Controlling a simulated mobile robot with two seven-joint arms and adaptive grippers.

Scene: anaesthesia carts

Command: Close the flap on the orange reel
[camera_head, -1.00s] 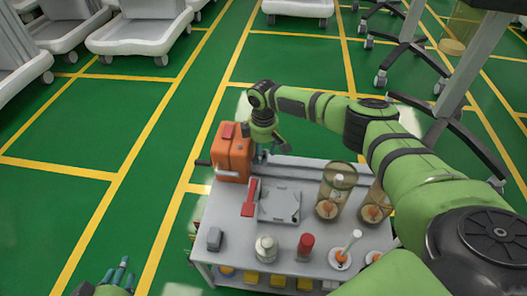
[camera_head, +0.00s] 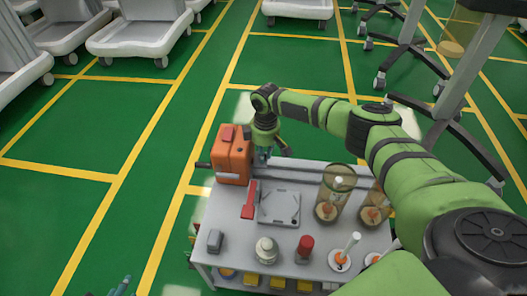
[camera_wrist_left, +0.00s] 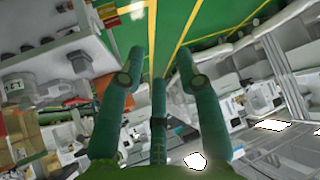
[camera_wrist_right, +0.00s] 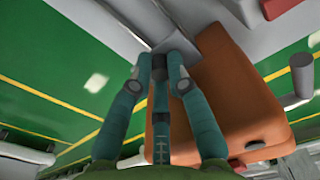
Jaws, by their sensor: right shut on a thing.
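The orange reel (camera_head: 233,150) is a boxy orange unit at the back left corner of the cart, with a pale strip across its lower front. In the right wrist view the orange body (camera_wrist_right: 235,95) fills the right of the fingers. My right gripper (camera_head: 262,157) is low beside the reel's right side. In its wrist view the fingertips (camera_wrist_right: 162,58) are closed together at a small grey piece (camera_wrist_right: 172,38) next to the orange body. I cannot tell whether that piece is the flap. My left gripper (camera_wrist_left: 160,70) has its fingers spread and empty, away from the reel.
The cart top (camera_head: 225,215) carries a red lever (camera_head: 249,200), a grey plate (camera_head: 279,207), clear cylinders (camera_head: 333,195), a red-capped bottle (camera_head: 305,246) and a white jar (camera_head: 266,249).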

